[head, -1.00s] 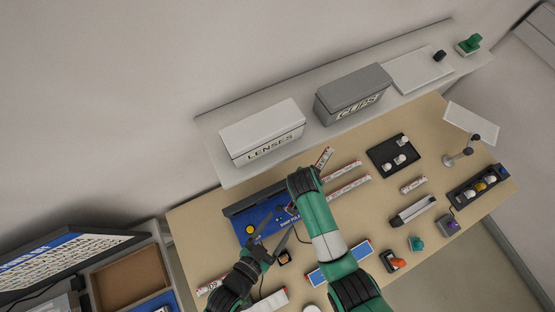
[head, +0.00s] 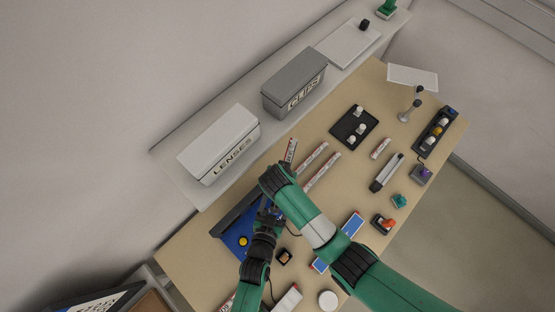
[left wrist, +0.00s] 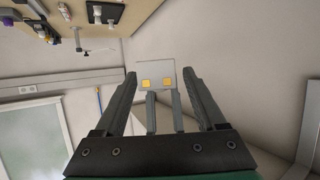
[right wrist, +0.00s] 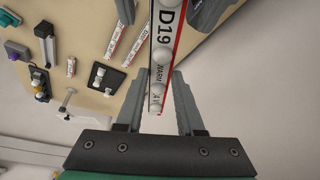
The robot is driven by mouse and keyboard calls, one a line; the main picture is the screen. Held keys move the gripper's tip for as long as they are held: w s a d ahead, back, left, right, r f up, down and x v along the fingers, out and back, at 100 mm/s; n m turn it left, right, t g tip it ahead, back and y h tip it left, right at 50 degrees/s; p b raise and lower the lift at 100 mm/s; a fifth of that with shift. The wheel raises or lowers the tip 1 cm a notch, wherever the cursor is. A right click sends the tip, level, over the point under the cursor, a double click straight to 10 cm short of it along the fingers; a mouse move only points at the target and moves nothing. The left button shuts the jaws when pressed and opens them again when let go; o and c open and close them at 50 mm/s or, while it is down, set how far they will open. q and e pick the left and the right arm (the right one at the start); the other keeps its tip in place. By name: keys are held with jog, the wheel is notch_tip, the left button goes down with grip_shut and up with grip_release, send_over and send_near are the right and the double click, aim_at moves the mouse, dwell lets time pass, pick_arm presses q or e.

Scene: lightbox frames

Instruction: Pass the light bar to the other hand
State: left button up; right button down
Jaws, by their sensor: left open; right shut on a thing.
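The light bar (right wrist: 163,62), white with a red edge, round lamps and the letters D19 and WARN, stands lengthwise between the fingers of my right gripper (right wrist: 158,88), which is shut on it. Two dark finger shapes flank the bar's far part in the right wrist view and look like my left gripper's. My left gripper (left wrist: 160,74) is open. Between its fingers shows a pale square face with two yellow pads, likely the light bar's end (left wrist: 159,75). In the head view the grippers are close together above the blue board; my right arm hides much of them.
Several other light bars (head: 322,171) lie on the table behind my right arm. A black tray (head: 347,137) is farther back. The LENSES box (head: 220,145) and CLIPS box (head: 296,82) stand on the shelf. A blue board (head: 232,245) lies beneath my grippers.

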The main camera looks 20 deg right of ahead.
pick_arm(q)
jog(key=shift+w+d+f, duration=0.1)
jog(key=shift+w+d, duration=0.1)
jog(key=shift+w, duration=0.05)
grip_shut()
pick_arm(e)
jog(key=shift+c, duration=2.2)
grip_release()
jog(key=shift+r, duration=0.1)
